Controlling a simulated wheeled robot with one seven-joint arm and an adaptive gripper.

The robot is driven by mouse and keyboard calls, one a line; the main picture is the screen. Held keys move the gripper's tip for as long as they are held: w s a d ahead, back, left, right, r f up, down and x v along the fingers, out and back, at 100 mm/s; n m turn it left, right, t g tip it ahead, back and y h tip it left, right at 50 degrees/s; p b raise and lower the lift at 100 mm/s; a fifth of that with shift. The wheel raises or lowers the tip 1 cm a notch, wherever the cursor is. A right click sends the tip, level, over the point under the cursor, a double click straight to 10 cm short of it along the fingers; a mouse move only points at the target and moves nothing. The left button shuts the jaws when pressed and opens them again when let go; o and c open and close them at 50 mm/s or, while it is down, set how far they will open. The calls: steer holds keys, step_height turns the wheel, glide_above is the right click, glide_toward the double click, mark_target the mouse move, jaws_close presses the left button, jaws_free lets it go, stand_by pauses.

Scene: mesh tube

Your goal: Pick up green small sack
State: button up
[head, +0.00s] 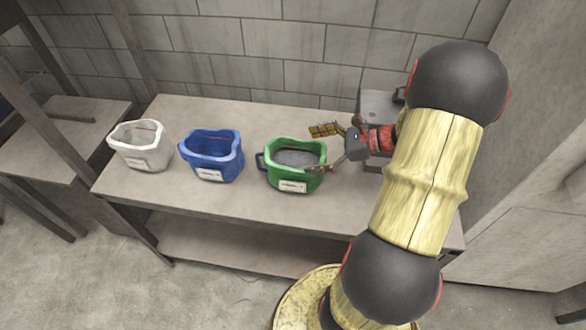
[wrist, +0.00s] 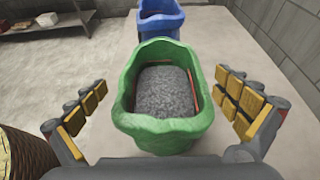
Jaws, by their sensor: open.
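The green small sack (head: 294,181) stands upright on the table, open at the top, with grey grainy material inside and a white label on its front. It is the rightmost of the three sacks in the head view. In the wrist view the green sack (wrist: 166,139) fills the middle. My gripper (head: 322,150) is at the sack's right side in the head view, at about rim height. In the wrist view my gripper (wrist: 160,105) is open, with one finger on each side of the sack. I see gaps between the fingers and the sack walls.
A blue sack (head: 213,161) and a white sack (head: 141,151) stand left of the green one on the table (head: 235,203). A grey block-shaped object (head: 377,104) stands at the back right, behind my arm. A tiled wall (head: 250,45) closes the back.

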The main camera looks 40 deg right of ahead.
mark_target(295, 152)
steer(key=b+x, duration=0.2)
steer(key=x, duration=0.3)
steer(key=shift+w+d+f, duration=0.1)
steer(key=shift+f, duration=0.15)
steer(key=c, duration=0.4)
steer(key=c, duration=1.4)
steer(key=shift+c, duration=0.4)
